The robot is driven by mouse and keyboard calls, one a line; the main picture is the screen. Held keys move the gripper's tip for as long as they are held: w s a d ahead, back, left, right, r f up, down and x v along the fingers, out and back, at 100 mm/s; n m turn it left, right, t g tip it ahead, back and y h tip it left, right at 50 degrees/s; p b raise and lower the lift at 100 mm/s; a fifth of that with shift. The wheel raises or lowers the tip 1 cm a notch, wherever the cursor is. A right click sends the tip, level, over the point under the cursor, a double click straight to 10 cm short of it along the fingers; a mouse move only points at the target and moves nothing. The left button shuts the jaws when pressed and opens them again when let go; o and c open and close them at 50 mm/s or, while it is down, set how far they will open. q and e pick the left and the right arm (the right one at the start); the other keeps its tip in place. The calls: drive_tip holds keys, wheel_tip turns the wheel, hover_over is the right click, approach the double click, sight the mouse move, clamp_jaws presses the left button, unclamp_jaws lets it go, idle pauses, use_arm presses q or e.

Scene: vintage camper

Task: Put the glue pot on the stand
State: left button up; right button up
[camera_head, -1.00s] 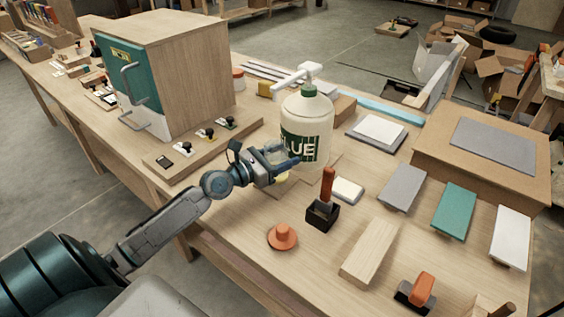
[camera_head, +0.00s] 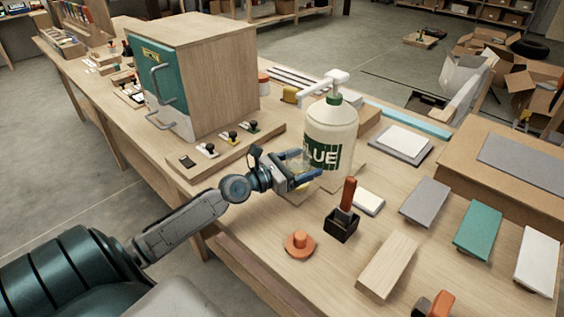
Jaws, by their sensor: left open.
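A large cream bottle with a green "GLUE" label and a white pump top (camera_head: 331,138) stands upright near the middle of the bench; it looks like the glue pot. My left gripper (camera_head: 308,170) is open at the bottle's lower left side, its fingers overlapping the bottle's edge in the picture. I cannot tell whether they touch it. A small pale yellow thing shows partly below the fingers. A thin wooden board (camera_head: 350,174) shows at the bottle's foot; I cannot tell whether it is the stand. My right gripper is not in view.
A black box with an orange-handled tool (camera_head: 343,222) and an orange knobbed disc (camera_head: 300,244) stand in front. A wooden block (camera_head: 388,264) and coloured slabs (camera_head: 478,230) lie to the right. A wooden cabinet with a teal door (camera_head: 215,75) stands at the left.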

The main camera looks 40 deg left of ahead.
use_arm(q)
drive_tip(key=b+v, duration=0.1)
drive_tip(key=v, duration=0.3)
drive_tip(key=shift+s+f, duration=0.2)
drive_tip(key=shift+b+v, duration=1.1)
drive_tip(key=shift+s+a, duration=0.5)
drive_tip(key=shift+s, duration=0.2)
drive_tip(key=shift+s+r, duration=0.1)
drive_tip(key=shift+s, duration=0.3)
drive_tip(key=shift+s+r, duration=0.2)
drive_tip(key=shift+s+a+p, duration=0.25)
drive_tip(key=shift+s+p, duration=0.05)
drive_tip(key=shift+p, duration=0.35)
drive_tip(key=shift+s+a, duration=0.1)
drive_tip(key=shift+s, duration=0.15)
drive_tip(key=shift+s+a+f+p, duration=0.1)
drive_tip(key=shift+s+p, duration=0.3)
drive_tip(key=shift+p, duration=0.1)
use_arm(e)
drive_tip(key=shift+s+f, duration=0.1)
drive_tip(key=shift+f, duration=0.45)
